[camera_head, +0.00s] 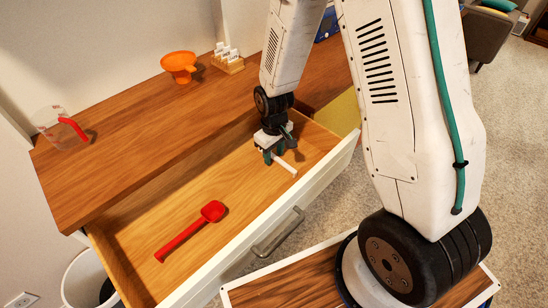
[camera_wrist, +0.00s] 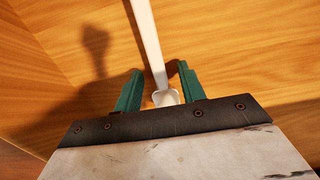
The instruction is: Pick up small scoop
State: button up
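A small white scoop (camera_wrist: 150,45) is in the open drawer (camera_head: 140,235), and its handle (camera_head: 285,167) also shows in the head view beside my gripper. My gripper (camera_head: 278,148) points down into the drawer's right part. In the wrist view, its two green fingers (camera_wrist: 158,92) stand apart on either side of the scoop's bowl end. A gap shows at the left finger; the right finger is close to the bowl, and I cannot tell whether they touch. A larger red scoop (camera_head: 190,230) lies in the drawer's left part, away from my gripper.
The wooden counter (camera_head: 130,120) is above and behind the drawer. It holds a clear cup with a red handle (camera_head: 62,128), an orange funnel (camera_head: 179,65) and a wooden holder with white pieces (camera_head: 228,60). The drawer's white front (camera_head: 235,255) has a metal handle (camera_head: 278,233).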

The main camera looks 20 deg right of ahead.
grip_shut()
jog(key=shift+r, duration=0.15)
